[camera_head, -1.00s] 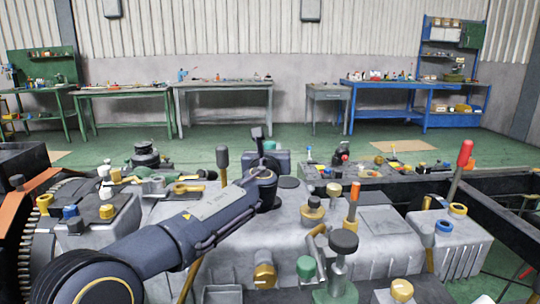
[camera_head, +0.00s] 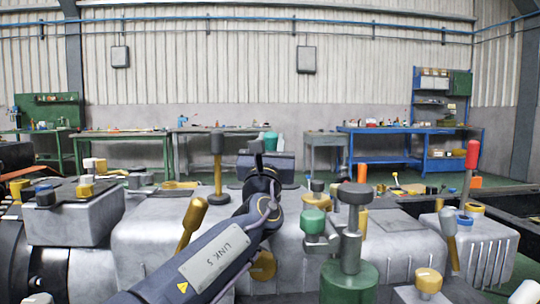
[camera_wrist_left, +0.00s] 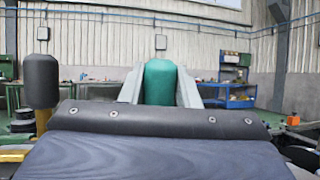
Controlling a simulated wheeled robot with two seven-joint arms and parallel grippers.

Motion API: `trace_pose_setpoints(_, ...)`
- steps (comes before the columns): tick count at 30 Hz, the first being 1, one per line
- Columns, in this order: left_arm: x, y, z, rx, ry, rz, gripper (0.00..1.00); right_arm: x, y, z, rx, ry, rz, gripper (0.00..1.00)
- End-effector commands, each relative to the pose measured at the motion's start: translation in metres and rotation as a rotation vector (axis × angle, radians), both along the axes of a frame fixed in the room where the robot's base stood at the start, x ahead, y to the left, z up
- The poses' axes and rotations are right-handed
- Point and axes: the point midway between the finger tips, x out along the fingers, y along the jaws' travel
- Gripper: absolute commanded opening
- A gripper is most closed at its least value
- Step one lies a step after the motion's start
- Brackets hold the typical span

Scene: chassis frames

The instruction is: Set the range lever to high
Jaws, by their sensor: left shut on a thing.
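My left gripper (camera_head: 264,144) reaches forward over the grey housing, its arm coming from the bottom middle. It is shut on a green knob (camera_head: 271,141), which stands upright between the two pale fingers in the left wrist view (camera_wrist_left: 160,82). The knob's shaft and base are hidden behind my gripper. A dark-grey-knobbed lever on a yellow shaft (camera_head: 217,165) stands just left of the gripper and also shows at the left of the wrist view (camera_wrist_left: 41,85). No label shows which lever is the range lever. My right gripper is not in view.
A yellow lever (camera_head: 190,222) stands left of my forearm. Workbenches (camera_head: 385,145) stand far back.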

Motion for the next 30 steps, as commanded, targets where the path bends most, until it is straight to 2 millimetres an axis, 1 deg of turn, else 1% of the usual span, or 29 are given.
trace_pose_setpoints(8, -0.0087, -0.0007, -0.0026, 0.002, -0.065, -0.001, 0.00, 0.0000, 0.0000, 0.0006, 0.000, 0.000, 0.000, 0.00)
trace_pose_setpoints(21, -0.0100, -0.0003, -0.0027, 0.000, -0.075, 0.000, 0.00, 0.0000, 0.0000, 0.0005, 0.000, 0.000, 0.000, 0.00)
trace_pose_setpoints(22, -0.0098, -0.0003, -0.0028, 0.000, -0.075, 0.000, 0.31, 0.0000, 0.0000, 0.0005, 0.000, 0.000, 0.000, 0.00)
trace_pose_setpoints(26, -0.0098, -0.0002, -0.0028, 0.000, -0.075, 0.000, 0.48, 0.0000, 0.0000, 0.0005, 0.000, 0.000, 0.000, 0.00)
trace_pose_setpoints(27, -0.0098, -0.0002, -0.0028, 0.000, -0.075, 0.000, 0.50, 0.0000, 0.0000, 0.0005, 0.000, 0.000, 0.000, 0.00)
trace_pose_setpoints(30, -0.0098, -0.0002, -0.0028, 0.000, -0.075, 0.000, 0.50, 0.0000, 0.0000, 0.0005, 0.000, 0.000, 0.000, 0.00)
